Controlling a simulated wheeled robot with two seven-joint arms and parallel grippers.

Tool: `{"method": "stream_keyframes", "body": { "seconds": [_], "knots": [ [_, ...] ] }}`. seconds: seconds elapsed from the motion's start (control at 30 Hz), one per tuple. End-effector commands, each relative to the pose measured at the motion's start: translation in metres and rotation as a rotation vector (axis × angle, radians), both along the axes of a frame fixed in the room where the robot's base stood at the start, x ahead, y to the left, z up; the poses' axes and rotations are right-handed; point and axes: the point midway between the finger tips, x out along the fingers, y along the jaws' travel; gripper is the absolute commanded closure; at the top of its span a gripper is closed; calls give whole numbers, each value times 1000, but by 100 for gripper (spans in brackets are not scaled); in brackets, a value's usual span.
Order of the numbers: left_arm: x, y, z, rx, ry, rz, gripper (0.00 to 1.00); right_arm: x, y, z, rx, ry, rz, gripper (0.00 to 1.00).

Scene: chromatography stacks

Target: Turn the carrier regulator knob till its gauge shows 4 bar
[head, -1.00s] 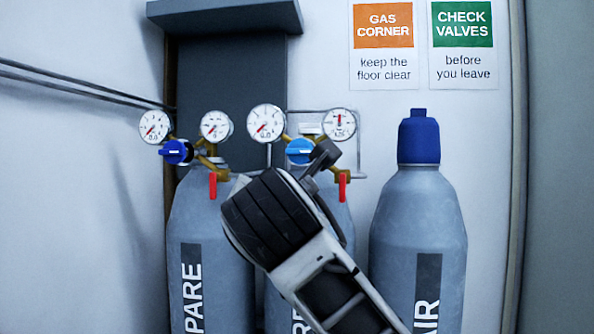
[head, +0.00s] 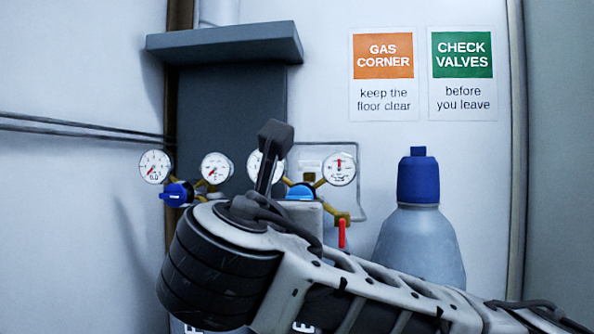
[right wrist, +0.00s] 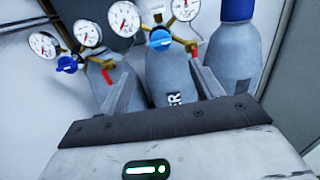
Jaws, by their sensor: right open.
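The carrier regulator's light blue knob (head: 300,191) sits on the middle cylinder's brass fitting. In the right wrist view this knob (right wrist: 160,40) faces me, beyond the gap between the fingers. Its left gauge (head: 256,166) is partly hidden by my right arm in the head view. That gauge (right wrist: 123,18) shows in the wrist view, its reading too small to tell. Its right gauge (head: 340,169) has a near-vertical red needle. My right gripper (right wrist: 152,88) is open and empty, apart from the knob. My left gripper is not in view.
The spare regulator with a dark blue knob (head: 176,194) and two gauges stands to the left. An air cylinder (head: 420,240) with a blue cap stands right. A red valve handle (head: 342,233) hangs beside the carrier knob. A grey shelf (head: 225,45) juts out above.

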Motion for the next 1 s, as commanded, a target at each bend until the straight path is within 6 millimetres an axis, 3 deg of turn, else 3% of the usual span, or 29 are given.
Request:
{"method": "stream_keyframes", "body": {
  "seconds": [0.3,0.53,0.7,1.0],
  "knots": [
    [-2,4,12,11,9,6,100,68,-15,2,2,5,-5,35],
    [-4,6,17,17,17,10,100,110,-24,1,1,4,-4,35],
    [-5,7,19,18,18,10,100,126,-26,0,2,3,-1,35],
    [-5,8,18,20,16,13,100,131,-27,-1,1,2,0,35]
  ]
}}
